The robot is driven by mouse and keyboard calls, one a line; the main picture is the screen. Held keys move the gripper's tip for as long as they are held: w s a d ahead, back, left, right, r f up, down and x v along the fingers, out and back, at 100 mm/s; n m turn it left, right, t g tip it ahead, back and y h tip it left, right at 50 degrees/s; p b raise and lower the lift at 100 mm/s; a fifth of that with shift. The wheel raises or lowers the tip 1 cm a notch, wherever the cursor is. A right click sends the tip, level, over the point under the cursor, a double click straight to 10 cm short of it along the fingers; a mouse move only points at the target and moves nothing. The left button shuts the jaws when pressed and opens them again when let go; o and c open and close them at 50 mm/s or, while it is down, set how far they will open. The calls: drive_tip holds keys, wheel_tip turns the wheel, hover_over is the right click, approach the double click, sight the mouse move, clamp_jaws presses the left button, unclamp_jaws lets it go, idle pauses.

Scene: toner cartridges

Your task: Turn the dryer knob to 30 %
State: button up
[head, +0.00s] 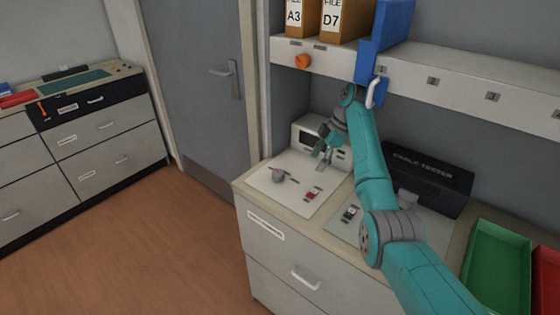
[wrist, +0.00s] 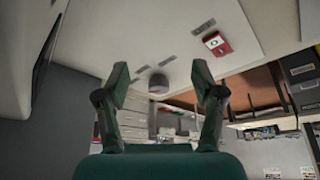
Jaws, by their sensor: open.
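A grey round knob-like thing (head: 278,176) sits on a pale panel (head: 290,201) on the counter, beside a thin dark mark. In the wrist view it (wrist: 158,83) shows between the fingers and farther off. No label or scale on it can be read, so I cannot tell whether it is the dryer knob. An orange knob (head: 303,61) is on the shelf's front edge. My gripper (head: 322,150) is open and empty above the panel's back, right of the grey knob and apart from it. The wrist view shows its two fingers (wrist: 161,84) spread.
A white box with a dark window (head: 306,138) stands behind my gripper. A red switch (head: 312,194) and a black switch (head: 350,214) sit on pale panels. A black case (head: 428,176) and a green bin (head: 496,268) are to the right. A shelf (head: 460,83) overhangs the counter.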

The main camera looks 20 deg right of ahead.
drive_tip(key=shift+w+d+r, duration=0.15)
drive_tip(key=shift+d+r, duration=0.05)
drive_tip(key=shift+d, duration=0.25)
hover_over(278, 172)
drive_tip(key=d, duration=0.2)
drive_tip(key=shift+s, duration=0.25)
drive_tip(key=x, duration=0.3)
drive_tip(key=shift+f, duration=0.3)
drive_tip(key=shift+a+f, duration=0.25)
drive_tip(key=shift+f, duration=0.4)
drive_tip(key=shift+c, duration=0.2)
drive_tip(key=c, duration=1.1)
